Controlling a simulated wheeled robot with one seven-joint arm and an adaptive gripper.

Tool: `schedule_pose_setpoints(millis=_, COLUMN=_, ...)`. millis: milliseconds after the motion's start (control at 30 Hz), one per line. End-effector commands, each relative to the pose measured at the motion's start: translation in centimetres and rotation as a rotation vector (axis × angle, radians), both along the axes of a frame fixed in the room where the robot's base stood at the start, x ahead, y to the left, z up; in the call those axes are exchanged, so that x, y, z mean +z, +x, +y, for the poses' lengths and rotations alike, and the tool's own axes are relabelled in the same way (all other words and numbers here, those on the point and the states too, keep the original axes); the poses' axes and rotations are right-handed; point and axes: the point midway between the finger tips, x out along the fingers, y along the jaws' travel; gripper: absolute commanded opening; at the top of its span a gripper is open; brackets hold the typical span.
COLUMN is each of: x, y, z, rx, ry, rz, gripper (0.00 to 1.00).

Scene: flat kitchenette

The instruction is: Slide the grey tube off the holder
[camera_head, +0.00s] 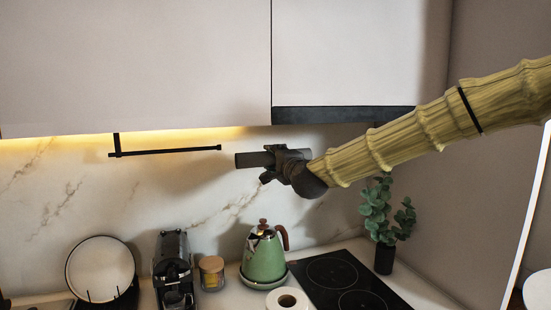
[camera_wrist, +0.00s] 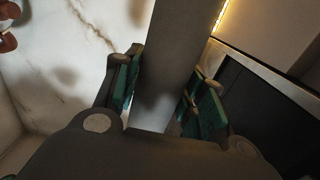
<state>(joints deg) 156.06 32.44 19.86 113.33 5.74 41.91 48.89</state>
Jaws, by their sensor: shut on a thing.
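The holder (camera_head: 170,152) is a thin black bar hung under the wall cupboard at the left in the head view. It is bare. The grey tube (camera_head: 248,160) is to the right of the bar's free end, with a small gap between them, and lies roughly level. My gripper (camera_head: 280,160) is shut on the tube in the head view. In the wrist view the tube (camera_wrist: 172,60) runs up between the green-padded fingers of my gripper (camera_wrist: 160,100). The tube's lower end is hidden by the gripper body in the wrist view.
Pale cupboards (camera_head: 140,65) are above the tube. On the counter below stand a green kettle (camera_head: 264,258), a coffee machine (camera_head: 173,268), a white paper roll (camera_head: 287,300), a black hob (camera_head: 345,280) and a potted plant (camera_head: 384,220). The marble wall is behind.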

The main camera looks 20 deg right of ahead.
Motion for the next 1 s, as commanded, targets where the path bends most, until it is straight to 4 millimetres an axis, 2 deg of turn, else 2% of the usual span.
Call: schedule_pose_setpoints(millis=1000, x=-2.2, y=-5.8, z=-0.2, rx=0.001, ry=-0.001, rz=0.0, gripper=0.31)
